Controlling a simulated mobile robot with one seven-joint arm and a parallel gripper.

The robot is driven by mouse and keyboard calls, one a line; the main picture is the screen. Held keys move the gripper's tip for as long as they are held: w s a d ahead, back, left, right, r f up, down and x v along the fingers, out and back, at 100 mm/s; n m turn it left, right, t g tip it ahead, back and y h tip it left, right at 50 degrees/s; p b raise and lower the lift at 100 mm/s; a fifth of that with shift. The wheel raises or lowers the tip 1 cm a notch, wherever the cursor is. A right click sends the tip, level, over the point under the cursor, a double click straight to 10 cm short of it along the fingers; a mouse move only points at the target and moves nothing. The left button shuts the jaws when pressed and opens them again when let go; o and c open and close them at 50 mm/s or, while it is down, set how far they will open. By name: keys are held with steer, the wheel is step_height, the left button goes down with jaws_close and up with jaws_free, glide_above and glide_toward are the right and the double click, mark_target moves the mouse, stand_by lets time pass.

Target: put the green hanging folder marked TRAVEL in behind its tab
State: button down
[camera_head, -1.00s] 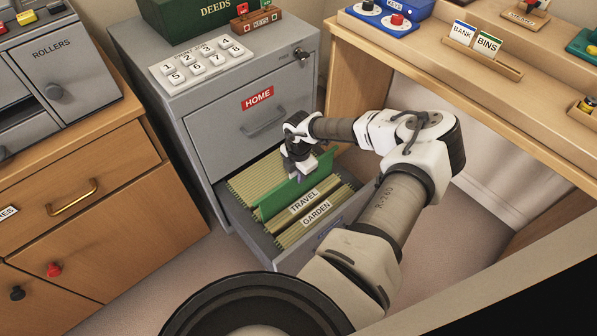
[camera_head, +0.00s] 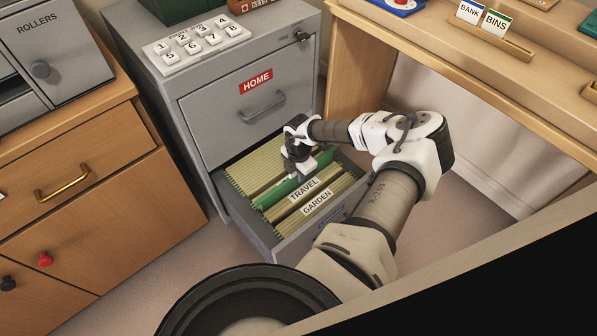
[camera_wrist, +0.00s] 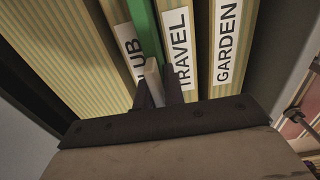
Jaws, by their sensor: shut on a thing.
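The green hanging folder (camera_head: 278,195) stands low in the open file drawer (camera_head: 243,222), just behind the white TRAVEL tab (camera_head: 303,189); only a narrow green strip shows above the files. In the wrist view the green folder (camera_wrist: 146,30) lies between a tab ending in UB (camera_wrist: 131,52) and the TRAVEL tab (camera_wrist: 179,48). My gripper (camera_head: 302,171) reaches down into the drawer and is shut on the folder's upper edge. Its fingertips (camera_wrist: 156,88) show in the wrist view, and the folder's lower part is hidden among the files.
A GARDEN tab (camera_head: 317,203) stands in front of TRAVEL. The grey cabinet's closed HOME drawer (camera_head: 225,118) rises behind my gripper. A wooden desk (camera_head: 440,60) stands to the right, a wooden cupboard (camera_head: 90,225) to the left.

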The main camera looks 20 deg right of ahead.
step_height(320, 180, down, 2)
steer(key=shift+f+b, duration=0.15)
steer(key=shift+b, duration=0.3)
steer(key=c, duration=1.4)
jaws_free()
step_height(320, 180, up, 14)
steer(key=shift+s+f+p, duration=0.1)
steer(key=shift+p, duration=0.95)
